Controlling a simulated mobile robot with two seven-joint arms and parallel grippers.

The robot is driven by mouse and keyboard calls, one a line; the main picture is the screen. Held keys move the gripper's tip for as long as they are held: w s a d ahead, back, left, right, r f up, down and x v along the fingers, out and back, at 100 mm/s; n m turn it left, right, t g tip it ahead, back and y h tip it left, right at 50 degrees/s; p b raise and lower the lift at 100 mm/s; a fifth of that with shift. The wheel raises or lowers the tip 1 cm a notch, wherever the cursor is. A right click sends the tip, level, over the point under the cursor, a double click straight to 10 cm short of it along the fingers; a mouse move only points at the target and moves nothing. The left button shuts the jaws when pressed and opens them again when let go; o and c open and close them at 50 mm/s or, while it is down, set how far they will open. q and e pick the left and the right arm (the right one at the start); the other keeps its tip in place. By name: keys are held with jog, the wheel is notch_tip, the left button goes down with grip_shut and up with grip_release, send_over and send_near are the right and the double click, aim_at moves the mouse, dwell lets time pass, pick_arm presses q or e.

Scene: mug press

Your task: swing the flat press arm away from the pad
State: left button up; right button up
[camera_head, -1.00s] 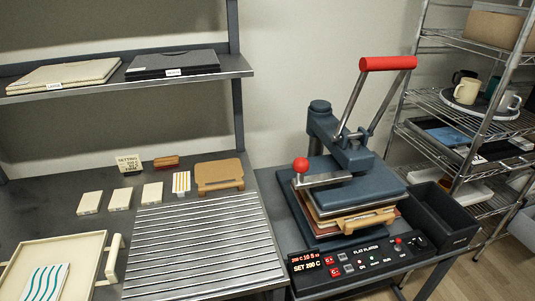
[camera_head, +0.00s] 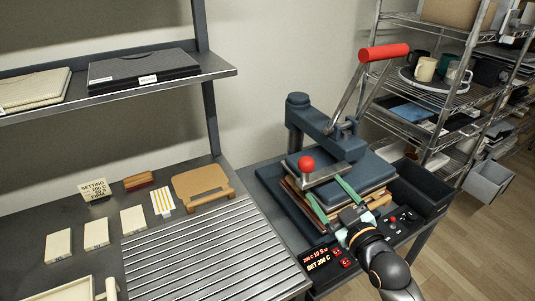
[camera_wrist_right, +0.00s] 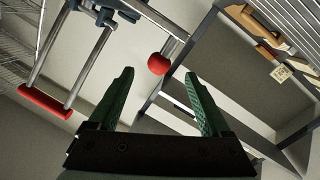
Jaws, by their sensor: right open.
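The flat press stands on the bench at the right, with its blue-grey press arm (camera_head: 335,143) over the pad stack. Its flat upper plate (camera_head: 368,172) sits above the stack. A red ball knob (camera_head: 306,163) on a short metal lever sticks out at the front left. A long red handle bar (camera_head: 384,52) is raised on two rods. My right gripper (camera_head: 323,186) is open and empty, its green fingers at the front of the press just below the knob. In the right wrist view the knob (camera_wrist_right: 158,64) appears between the fingertips (camera_wrist_right: 158,74); contact cannot be told. My left gripper is out of view.
A control panel (camera_head: 325,258) lies in front, partly hidden by my right arm. A dark open bin (camera_head: 425,190) stands right of the press. A slatted metal surface (camera_head: 205,250) is at the left. A wire shelf with mugs (camera_head: 424,69) stands behind at right.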

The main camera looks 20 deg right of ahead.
jog(key=shift+w+a+r, duration=0.1)
jog(key=shift+w+r, duration=0.25)
jog(key=shift+w, duration=0.25)
jog(key=shift+w+a+r, duration=0.1)
jog(key=shift+w+r, duration=0.2)
jog(key=shift+w, duration=0.25)
jog(key=w+p, duration=0.1)
jog(key=w, duration=1)
jog(key=shift+d, duration=0.4)
jog(key=shift+f, duration=0.1)
grip_shut()
